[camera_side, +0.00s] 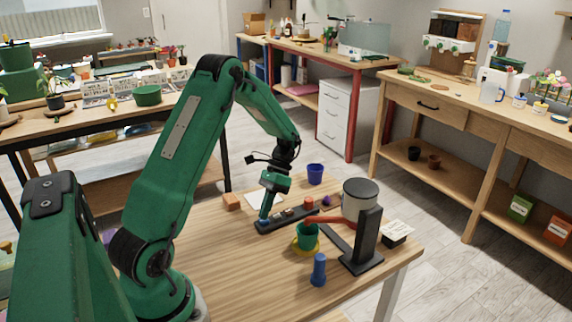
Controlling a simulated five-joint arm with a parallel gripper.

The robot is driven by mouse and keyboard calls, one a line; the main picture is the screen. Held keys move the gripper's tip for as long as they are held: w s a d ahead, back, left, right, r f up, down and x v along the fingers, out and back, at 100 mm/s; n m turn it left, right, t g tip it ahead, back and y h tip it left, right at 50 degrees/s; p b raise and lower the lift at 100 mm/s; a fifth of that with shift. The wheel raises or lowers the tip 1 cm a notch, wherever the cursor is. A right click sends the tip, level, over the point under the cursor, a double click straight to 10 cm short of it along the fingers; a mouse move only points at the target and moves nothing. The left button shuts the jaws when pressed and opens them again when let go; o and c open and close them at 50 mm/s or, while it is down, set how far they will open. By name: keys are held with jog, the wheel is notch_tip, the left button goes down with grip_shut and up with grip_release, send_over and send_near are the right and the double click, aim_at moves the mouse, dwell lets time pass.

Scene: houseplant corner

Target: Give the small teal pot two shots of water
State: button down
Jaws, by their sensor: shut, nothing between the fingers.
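The small teal pot (307,238) stands on a yellow saucer (296,248) on the wooden table. A water dispenser with a grey round tank (360,197) and a black stand stands right of it. Its red spout (330,219) reaches left over the pot. A black strip (285,219) with several small buttons or knobs lies behind the pot. My gripper (264,219) is shut and empty, pointing down at the left end of this strip. I cannot tell whether its tip touches the strip. No water shows at the spout.
A blue cup (315,174) stands behind the strip, near a purple ball (326,200). An orange block (232,201) lies to the left. The table's front left is clear.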

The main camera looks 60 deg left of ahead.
jog(key=shift+f, duration=0.45)
dwell(0.6)
jog(key=shift+r, duration=0.95)
jog(key=shift+r, duration=0.1)
jog(key=shift+r, duration=2.45)
dwell(1.1)
notch_tip(320, 180, up, 4)
jog(key=shift+s+a+f, duration=0.1)
jog(key=shift+a, duration=0.05)
jog(key=shift+f, duration=0.25)
dwell(0.3)
